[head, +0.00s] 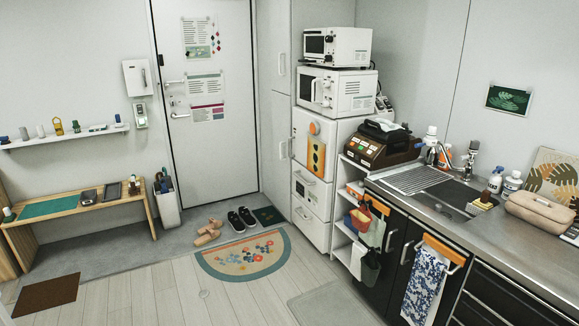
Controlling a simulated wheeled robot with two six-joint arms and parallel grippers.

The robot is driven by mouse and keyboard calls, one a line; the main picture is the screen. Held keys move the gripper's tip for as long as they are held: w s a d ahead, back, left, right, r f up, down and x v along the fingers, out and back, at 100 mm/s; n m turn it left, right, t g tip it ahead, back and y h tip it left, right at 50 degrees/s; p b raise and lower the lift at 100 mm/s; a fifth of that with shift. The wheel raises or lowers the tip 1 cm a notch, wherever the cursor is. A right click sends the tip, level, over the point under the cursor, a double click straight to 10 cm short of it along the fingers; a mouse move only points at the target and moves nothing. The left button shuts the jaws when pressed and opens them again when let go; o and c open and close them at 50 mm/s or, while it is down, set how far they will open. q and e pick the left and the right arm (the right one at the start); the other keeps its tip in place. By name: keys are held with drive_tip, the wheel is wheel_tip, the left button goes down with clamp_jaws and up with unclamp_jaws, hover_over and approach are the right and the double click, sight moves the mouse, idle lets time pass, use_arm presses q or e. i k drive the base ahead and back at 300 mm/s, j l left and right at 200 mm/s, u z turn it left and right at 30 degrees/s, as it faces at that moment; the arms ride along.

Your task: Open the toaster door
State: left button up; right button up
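A small white toaster oven (353,48) stands at the top of the appliance stack, right of centre at the back. Its front has a dark window door (314,45) and round knobs (329,44) to the right of the door. The door looks shut. Neither of my grippers shows in the head view.
A white microwave (354,93) sits directly under the toaster, above a white fridge (310,190). A tall white cabinet (272,120) stands left of the stack. The counter with a sink (437,197) runs to the right. Open floor (240,295) lies in front.

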sight(314, 45)
drive_tip(key=i+j+u, duration=0.15)
drive_tip(key=i+u, duration=0.2)
drive_tip(key=i, duration=0.65)
drive_tip(key=i+l+u, duration=0.1)
drive_tip(key=i+u, duration=0.2)
drive_tip(key=i, duration=0.65)
drive_tip(key=i+z, duration=0.35)
drive_tip(key=i+j+z, duration=0.1)
drive_tip(key=i+z, duration=0.25)
drive_tip(key=i, duration=0.2)
drive_tip(key=i+j+z, duration=0.7)
drive_tip(key=i, duration=0.15)
drive_tip(key=l, duration=0.1)
